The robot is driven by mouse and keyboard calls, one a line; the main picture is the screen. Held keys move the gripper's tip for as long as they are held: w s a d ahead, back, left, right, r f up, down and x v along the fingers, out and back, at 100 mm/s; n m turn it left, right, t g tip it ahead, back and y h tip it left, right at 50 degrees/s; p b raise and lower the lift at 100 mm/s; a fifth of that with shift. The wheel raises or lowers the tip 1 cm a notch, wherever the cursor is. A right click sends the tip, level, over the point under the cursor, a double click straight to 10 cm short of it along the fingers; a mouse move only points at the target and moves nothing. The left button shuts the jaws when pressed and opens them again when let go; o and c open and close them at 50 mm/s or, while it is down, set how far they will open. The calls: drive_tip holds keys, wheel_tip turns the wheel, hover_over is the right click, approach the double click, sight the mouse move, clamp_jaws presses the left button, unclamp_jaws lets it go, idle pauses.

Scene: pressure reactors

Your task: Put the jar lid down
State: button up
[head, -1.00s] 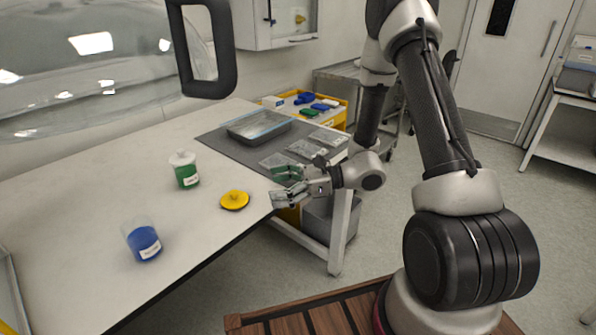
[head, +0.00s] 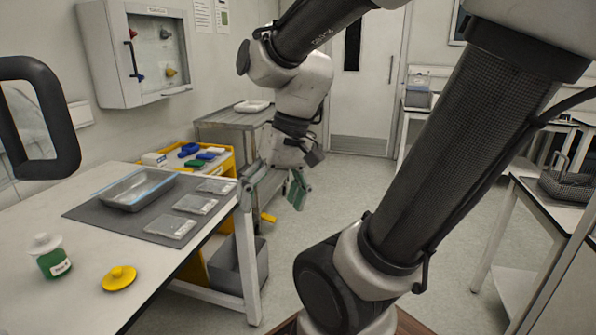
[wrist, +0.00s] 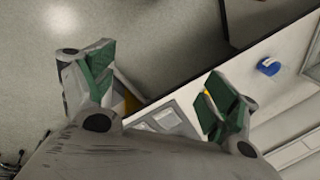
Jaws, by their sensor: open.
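The yellow jar lid (head: 118,278) lies flat on the white table, knob up, near the table's front edge in the head view. My gripper (head: 275,198) is open and empty, pointing down past the table's right end, well apart from the lid. In the wrist view, its green-padded fingers (wrist: 158,75) are spread wide with nothing between them. A green jar with a white lid (head: 48,258) stands left of the yellow lid. A blue jar (wrist: 268,66) shows on the table in the wrist view.
A grey mat (head: 150,217) holds a clear-lidded tray (head: 137,190) and several flat clear packs. A yellow cart (head: 222,166) with coloured items and a metal trolley (head: 228,125) stand behind. A grey bin (head: 236,268) is below the table.

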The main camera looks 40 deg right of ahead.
drive_tip(key=s+d+r+n+t+h, duration=0.1)
drive_tip(key=d+r+n+t+h, duration=0.1)
drive_tip(key=d+r+t+h, duration=0.1)
drive_tip(key=d+r, duration=0.1)
drive_tip(key=d, duration=0.1)
drive_tip(key=shift+d+r, duration=0.35)
drive_tip(key=shift+s, duration=0.1)
idle(0.8)
